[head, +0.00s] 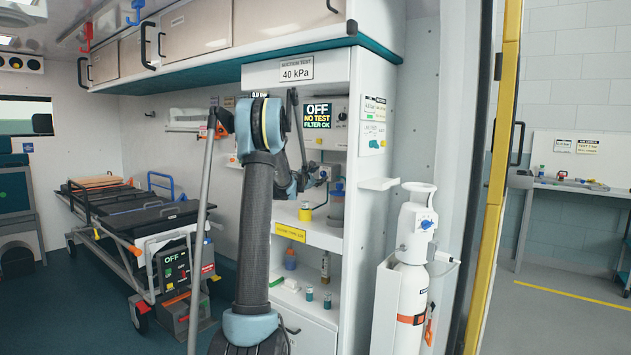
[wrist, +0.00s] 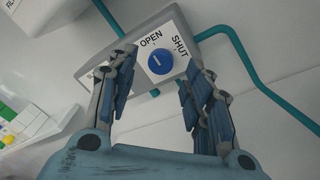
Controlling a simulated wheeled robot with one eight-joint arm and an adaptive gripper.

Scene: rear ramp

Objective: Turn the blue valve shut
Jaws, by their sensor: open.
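The blue valve (wrist: 160,62) is a round blue knob with a small pale mark, on a white plate lettered OPEN and SHUT on a grey box (wrist: 131,48). OPEN is above the knob and SHUT is to its upper right in the wrist view. My gripper (wrist: 159,82) is open and empty, with one finger left of the knob and one lower right of it. The fingers look apart from the knob.
Teal pipes (wrist: 234,50) run from the grey box along the white wall. In the head view, a white cylinder (head: 411,275) with a blue knob stands right of the shelf unit (head: 324,237). A stretcher (head: 130,222) stands at left. A yellow post (head: 497,180) edges the opening.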

